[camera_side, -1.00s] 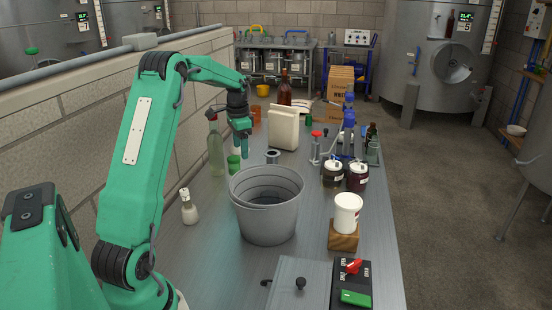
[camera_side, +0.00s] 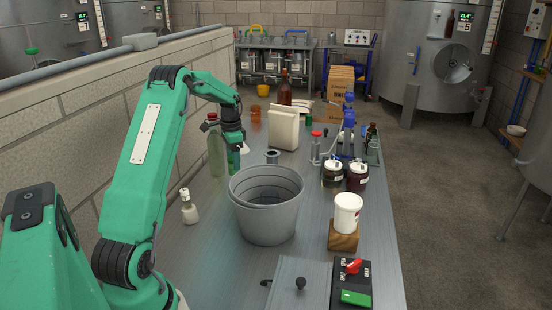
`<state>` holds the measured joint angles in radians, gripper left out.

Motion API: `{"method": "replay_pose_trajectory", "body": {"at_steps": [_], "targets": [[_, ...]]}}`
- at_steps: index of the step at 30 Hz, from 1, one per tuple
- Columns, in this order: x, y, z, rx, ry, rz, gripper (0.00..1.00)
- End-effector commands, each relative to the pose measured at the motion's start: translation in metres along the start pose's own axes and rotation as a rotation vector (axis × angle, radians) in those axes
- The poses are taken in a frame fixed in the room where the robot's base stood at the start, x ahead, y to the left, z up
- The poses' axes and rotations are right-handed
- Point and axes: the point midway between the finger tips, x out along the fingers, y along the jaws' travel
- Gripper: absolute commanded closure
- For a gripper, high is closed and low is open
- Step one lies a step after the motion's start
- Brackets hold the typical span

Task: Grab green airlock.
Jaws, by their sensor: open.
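My gripper (camera_side: 234,160) points down at the left side of the bench, just behind the metal bucket (camera_side: 266,212) and right of a green glass bottle (camera_side: 216,152). It is open. A small green piece, probably the green airlock, showed at this spot earlier. Now my green gripper covers that spot, and I cannot tell the piece apart from the fingers or see whether it lies between them.
A metal collar (camera_side: 272,157) stands close to the right of my gripper, with a cream bag (camera_side: 283,128) behind it. A white-topped bottle (camera_side: 189,208) stands in front. Dark jars (camera_side: 333,174) and a white tub (camera_side: 347,212) are at the right.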

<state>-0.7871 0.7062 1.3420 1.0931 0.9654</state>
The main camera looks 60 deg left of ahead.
Motion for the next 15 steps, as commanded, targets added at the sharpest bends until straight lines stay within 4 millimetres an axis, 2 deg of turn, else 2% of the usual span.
{"method": "replay_pose_trajectory", "body": {"at_steps": [5,15], "targets": [[0.004,0.000,0.000,0.000,-0.001,0.001,0.35],[0.040,0.000,-0.002,0.000,-0.002,0.003,0.35]]}}
